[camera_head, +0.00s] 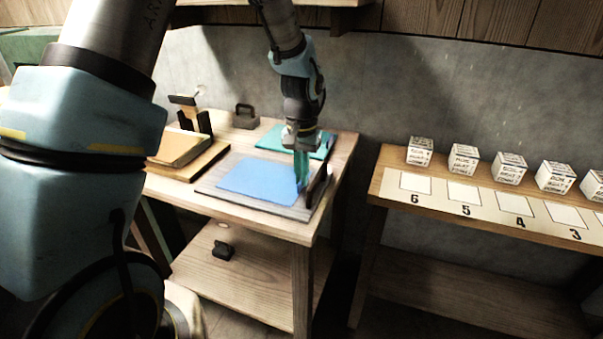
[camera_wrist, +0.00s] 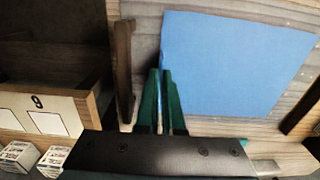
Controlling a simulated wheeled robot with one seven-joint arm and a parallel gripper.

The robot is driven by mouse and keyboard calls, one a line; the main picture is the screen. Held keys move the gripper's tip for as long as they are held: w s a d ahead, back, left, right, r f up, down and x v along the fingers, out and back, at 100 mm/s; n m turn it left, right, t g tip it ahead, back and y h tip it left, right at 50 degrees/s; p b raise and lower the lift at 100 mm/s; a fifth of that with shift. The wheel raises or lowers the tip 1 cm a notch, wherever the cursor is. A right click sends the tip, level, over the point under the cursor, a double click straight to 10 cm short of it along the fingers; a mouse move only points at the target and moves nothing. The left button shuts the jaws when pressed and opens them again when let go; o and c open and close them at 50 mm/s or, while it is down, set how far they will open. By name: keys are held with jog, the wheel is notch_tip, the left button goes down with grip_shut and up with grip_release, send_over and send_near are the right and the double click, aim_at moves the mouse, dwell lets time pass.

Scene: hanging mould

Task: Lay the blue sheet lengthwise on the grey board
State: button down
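The blue sheet (camera_head: 258,181) lies over the grey board (camera_head: 290,211) on the wooden table, with board showing around it. The sheet looks flat. My gripper (camera_head: 302,184) points down at the sheet's right edge in the head view. In the wrist view, the two green fingers (camera_wrist: 161,74) are close together with a narrow gap, at the left edge of the blue sheet (camera_wrist: 235,65). The grey board (camera_wrist: 146,35) also shows in the wrist view.
A dark upright bar (camera_head: 318,186) stands close beside my fingers; it also shows in the wrist view (camera_wrist: 123,65). A teal sheet (camera_head: 272,140) lies behind. A numbered shelf (camera_head: 440,195) with several white boxes is at right.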

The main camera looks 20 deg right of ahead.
jog(key=shift+f, duration=0.15)
jog(key=c, duration=1.1)
grip_release()
jog(key=shift+o, duration=0.2)
notch_tip(320, 180, up, 12)
jog(key=b, duration=0.2)
jog(key=s+a+f+n, duration=0.1)
jog(key=a+n, duration=0.1)
jog(key=a, duration=0.8)
jog(key=s+a+f+n+t, duration=0.1)
jog(key=a+f+n, duration=0.1)
jog(key=a, duration=0.8)
jog(key=s+a+f+n, duration=0.1)
jog(key=s+a+n, duration=0.1)
jog(key=a, duration=0.8)
jog(key=shift+f+n+t, duration=0.3)
jog(key=shift+f+n, duration=0.05)
jog(key=shift+n, duration=0.35)
jog(key=shift+a, duration=0.1)
